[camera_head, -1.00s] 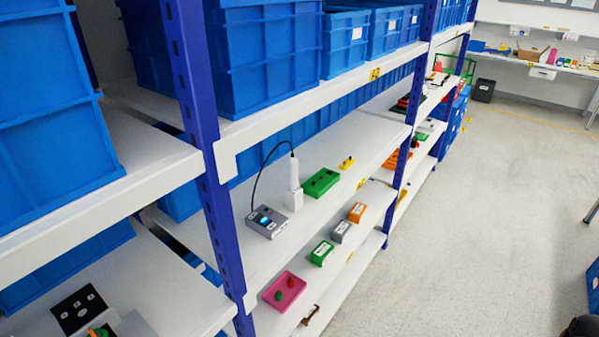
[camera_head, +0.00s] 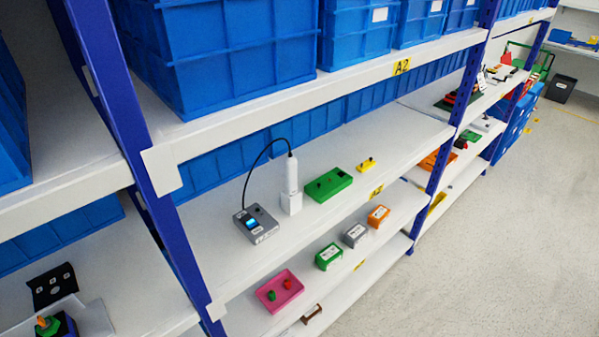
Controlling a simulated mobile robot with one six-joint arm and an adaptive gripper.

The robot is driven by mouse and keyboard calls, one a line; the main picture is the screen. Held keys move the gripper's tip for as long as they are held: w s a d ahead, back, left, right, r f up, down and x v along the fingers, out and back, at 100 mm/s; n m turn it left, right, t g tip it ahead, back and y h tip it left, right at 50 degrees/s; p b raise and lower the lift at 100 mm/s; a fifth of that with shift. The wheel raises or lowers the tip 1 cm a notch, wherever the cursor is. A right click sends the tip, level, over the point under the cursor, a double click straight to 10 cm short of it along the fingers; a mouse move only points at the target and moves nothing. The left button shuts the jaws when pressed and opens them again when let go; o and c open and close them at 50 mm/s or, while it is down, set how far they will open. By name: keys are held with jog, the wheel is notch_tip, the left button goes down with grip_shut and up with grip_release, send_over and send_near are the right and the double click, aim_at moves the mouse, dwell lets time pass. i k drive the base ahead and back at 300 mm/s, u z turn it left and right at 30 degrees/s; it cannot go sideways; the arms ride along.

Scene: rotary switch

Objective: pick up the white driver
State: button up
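The white driver (camera_head: 291,174) stands upright in a white block-like holder (camera_head: 292,203) on the middle shelf. A black cable loops from its top down to a grey control box (camera_head: 256,223) with a small lit blue display, just left of the holder. My gripper is not in view, so its state and its place relative to the driver are hidden.
A green box (camera_head: 328,185) and a small yellow part (camera_head: 366,165) sit right of the driver. Blue bins (camera_head: 225,50) fill the shelf above. A blue post (camera_head: 125,140) stands at the left. A pink tray (camera_head: 280,291) is on the shelf below. Grey floor (camera_head: 480,245) is free at right.

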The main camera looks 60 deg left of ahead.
aim_at(290, 162)
jog(key=z, duration=0.05)
jog(key=i, duration=1.55)
jog(key=u, duration=0.3)
jog(key=k, duration=0.15)
jog(key=u, duration=2.5)
